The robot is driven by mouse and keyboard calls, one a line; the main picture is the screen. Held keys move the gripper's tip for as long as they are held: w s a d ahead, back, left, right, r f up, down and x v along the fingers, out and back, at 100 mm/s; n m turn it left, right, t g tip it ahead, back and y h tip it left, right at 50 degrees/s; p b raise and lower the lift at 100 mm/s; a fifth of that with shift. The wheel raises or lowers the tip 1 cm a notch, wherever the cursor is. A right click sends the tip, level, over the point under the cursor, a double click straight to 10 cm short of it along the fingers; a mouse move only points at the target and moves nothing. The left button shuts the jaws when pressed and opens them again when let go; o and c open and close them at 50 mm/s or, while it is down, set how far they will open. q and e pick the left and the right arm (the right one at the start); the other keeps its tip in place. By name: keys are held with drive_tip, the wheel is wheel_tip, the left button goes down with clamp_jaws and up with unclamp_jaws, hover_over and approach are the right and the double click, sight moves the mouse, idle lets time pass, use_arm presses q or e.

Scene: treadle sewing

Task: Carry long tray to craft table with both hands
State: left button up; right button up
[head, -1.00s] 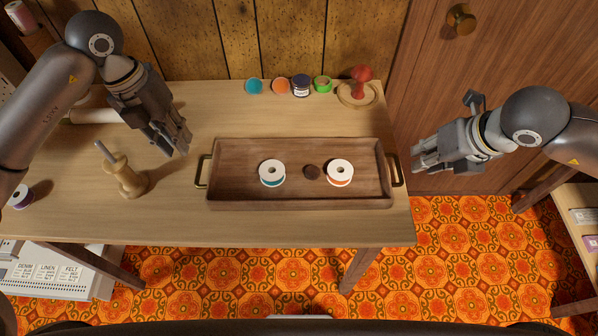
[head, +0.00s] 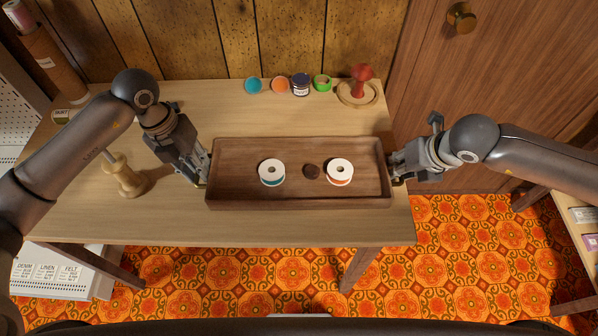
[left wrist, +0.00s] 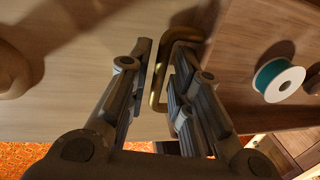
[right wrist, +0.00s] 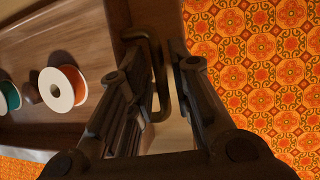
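The long wooden tray (head: 300,202) lies on the wooden table, with a brass handle at each short end. It holds a white spool with teal thread (head: 271,172), a white spool with orange thread (head: 340,172) and a small dark brown round object (head: 311,171) between them. My left gripper (head: 203,180) is at the tray's left end; its open fingers stand either side of the left handle (left wrist: 158,80). My right gripper (head: 395,172) is at the right end, its open fingers either side of the right handle (right wrist: 158,85). Neither appears closed on its handle.
Several small round containers (head: 300,85) and a red object on a round wooden base (head: 360,95) stand at the table's back. A wooden spindle stand (head: 125,178) is left of the tray. A wooden cabinet (head: 480,80) is behind right. Orange patterned floor (head: 450,260) lies in front.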

use_arm(q)
clamp_jaws()
use_arm(e)
clamp_jaws()
use_arm(q)
drive_tip(key=shift+r, duration=0.15)
use_arm(e)
drive_tip(key=shift+r, duration=0.15)
